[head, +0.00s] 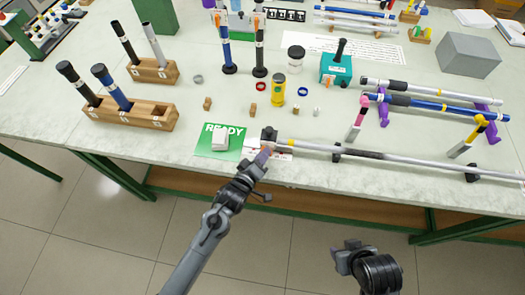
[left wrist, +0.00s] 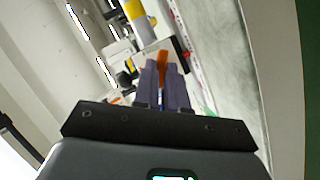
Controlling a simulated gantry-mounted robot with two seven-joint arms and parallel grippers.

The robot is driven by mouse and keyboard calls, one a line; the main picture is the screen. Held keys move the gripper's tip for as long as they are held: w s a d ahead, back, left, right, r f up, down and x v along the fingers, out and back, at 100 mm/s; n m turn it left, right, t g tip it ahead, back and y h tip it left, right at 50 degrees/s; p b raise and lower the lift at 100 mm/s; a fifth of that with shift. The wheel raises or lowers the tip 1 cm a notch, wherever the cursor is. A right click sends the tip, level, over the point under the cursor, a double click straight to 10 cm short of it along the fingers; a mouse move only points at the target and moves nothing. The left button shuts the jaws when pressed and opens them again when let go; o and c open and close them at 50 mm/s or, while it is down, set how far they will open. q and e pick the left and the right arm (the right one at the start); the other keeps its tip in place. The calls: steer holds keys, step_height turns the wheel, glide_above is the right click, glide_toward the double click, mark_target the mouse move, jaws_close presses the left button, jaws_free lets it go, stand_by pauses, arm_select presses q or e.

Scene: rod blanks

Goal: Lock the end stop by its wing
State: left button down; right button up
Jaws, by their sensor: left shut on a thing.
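The end stop (head: 268,134) is a dark block at the left end of a long grey rod (head: 400,161), near the table's front edge. My left gripper (head: 264,156) is at the front of the end stop. In the left wrist view its two fingers (left wrist: 165,80) are shut on a narrow orange piece, which looks like the wing (left wrist: 163,60). The wing's exact angle is hard to tell. My right gripper (head: 345,254) hangs in front of the table, away from the rod; its fingers do not show clearly.
Dark supports (head: 337,152) hold the rod. A pink-topped post (head: 357,118) and a yellow-topped post (head: 469,138) stand behind it. Wooden racks (head: 128,112) stand at left.

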arm_select(q)
steer(key=m+p, duration=0.1)
steer(key=p, duration=0.1)
steer(key=m+y+p, duration=0.1)
steer(key=p, duration=0.1)
steer(key=r+m+y+p, duration=0.1)
steer(key=m+p, duration=0.1)
steer(key=shift+d+g, duration=0.3)
steer(key=shift+d+f+m+y+p, duration=0.1)
steer(key=shift+m+y+p, duration=0.7)
steer(key=shift+y, duration=0.1)
steer(key=shift+d+f+m+y+p, duration=0.1)
steer(key=shift+m+y+p, duration=0.55)
steer(key=shift+m, duration=0.35)
steer(key=c, duration=1.2)
jaws_free()
steer(key=p+v, duration=0.1)
steer(key=v, duration=0.9)
steer(key=shift+s+p, duration=0.35)
steer(key=shift+s, duration=0.1)
